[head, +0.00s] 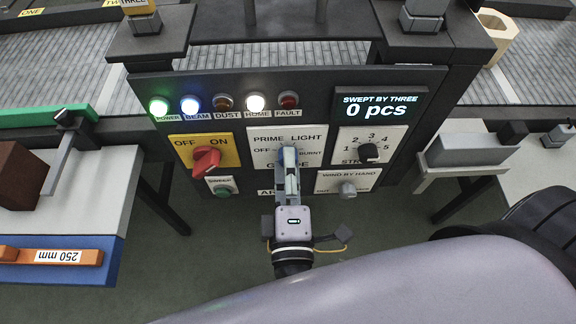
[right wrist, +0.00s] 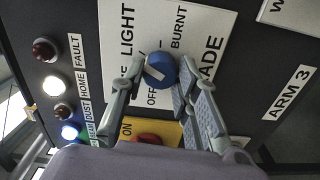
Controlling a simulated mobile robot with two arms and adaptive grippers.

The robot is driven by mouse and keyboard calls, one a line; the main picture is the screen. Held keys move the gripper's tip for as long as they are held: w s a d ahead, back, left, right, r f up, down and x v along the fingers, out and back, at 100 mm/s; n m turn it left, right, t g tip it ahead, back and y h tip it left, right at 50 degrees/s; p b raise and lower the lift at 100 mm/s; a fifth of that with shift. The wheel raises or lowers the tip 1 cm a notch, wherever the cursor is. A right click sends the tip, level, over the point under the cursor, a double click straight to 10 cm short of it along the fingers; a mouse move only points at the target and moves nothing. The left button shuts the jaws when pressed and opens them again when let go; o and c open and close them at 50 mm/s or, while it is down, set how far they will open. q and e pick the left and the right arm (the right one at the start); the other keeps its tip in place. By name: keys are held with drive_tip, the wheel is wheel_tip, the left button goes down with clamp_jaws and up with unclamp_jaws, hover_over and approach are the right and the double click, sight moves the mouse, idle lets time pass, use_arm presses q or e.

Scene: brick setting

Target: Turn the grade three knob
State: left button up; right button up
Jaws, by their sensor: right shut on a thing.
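The grade knob is a round blue knob (right wrist: 163,66) with a white pointer mark, on a white plate (head: 313,137) lettered PRIME, LIGHT, OFF, BURNT and GRADE. In the right wrist view my right gripper (right wrist: 160,76) has one finger on each side of the knob and is shut on it. In the head view the right gripper (head: 290,152) reaches up to the plate and covers most of the knob and part of the lettering. The exact mark that the pointer faces is hard to tell. My left gripper is not in view.
Beside the plate are a red OFF/ON switch (head: 206,161), a green button (head: 223,190), a black numbered dial (head: 368,152) and a grey knob (head: 348,190). A display (head: 379,106) reads 0 pcs. Indicator lamps line the panel top. Side tables flank the panel.

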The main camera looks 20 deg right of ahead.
idle(0.3)
drive_tip(key=o, duration=1.2)
drive_tip(key=shift+c, duration=0.2)
drive_tip(key=v, duration=0.7)
drive_tip(key=shift+s, duration=0.3)
